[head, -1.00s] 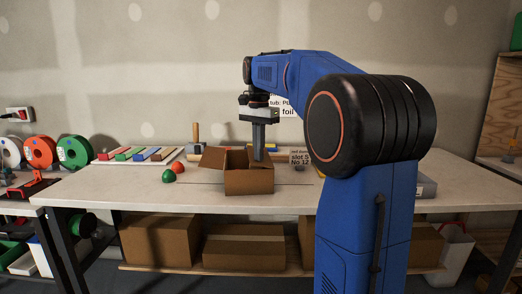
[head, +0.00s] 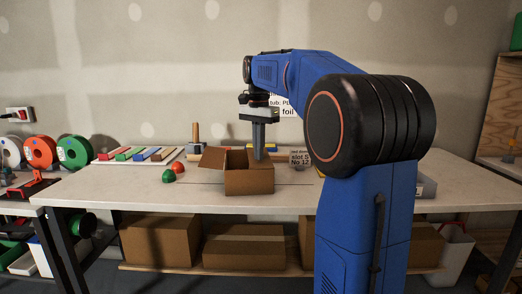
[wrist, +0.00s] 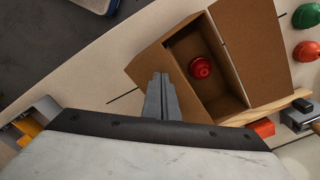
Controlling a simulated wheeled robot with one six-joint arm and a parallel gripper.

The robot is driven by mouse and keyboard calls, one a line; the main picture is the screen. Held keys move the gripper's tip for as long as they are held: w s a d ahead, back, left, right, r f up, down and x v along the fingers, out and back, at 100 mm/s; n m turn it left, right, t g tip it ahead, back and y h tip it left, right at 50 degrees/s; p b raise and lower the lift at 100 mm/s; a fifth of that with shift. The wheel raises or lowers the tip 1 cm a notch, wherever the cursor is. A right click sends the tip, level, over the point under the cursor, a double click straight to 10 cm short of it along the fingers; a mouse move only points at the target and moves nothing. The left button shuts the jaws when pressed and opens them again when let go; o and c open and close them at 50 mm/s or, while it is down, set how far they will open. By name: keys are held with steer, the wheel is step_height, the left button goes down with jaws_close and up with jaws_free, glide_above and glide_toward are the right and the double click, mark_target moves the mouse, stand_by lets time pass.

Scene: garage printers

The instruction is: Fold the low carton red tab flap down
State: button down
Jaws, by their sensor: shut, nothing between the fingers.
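The low brown carton (head: 249,182) stands on the workbench, open at the top. One flap (head: 212,157) sticks out to its left in the head view; this flap is on the right in the wrist view (wrist: 255,45). Another flap (wrist: 150,62) shows at the carton's left side in the wrist view. A red rounded thing (wrist: 200,67) lies inside the carton. My gripper (head: 258,157) is shut and empty, pointing down at the carton's right end. In the wrist view its fingertips (wrist: 160,78) overlap the left flap; I cannot tell whether they touch. No red tab is clearly visible.
A tray of coloured strips (head: 140,155) and a wooden-handled tool (head: 195,133) stand behind. The bench front (head: 120,200) is clear.

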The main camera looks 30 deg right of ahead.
steer(key=shift+r, duration=2)
steer(key=s+a+f+n+t, duration=0.1)
steer(key=s+a+f+n, duration=0.4)
steer(key=s, duration=0.3)
steer(key=s+a+f+n+t, duration=0.2)
steer(key=s+a+f+n, duration=0.1)
steer(key=s+a+f, duration=0.4)
steer(key=s+a+f+n+t, duration=0.1)
steer(key=s+a+f+n, duration=0.1)
steer(key=s+f, duration=0.5)
steer(key=s+a+f+n, duration=0.1)
steer(key=s+f+n, duration=0.3)
steer(key=s+f, duration=0.4)
steer(key=shift+s+a+t, duration=0.15)
steer(key=shift+a+t, duration=0.25)
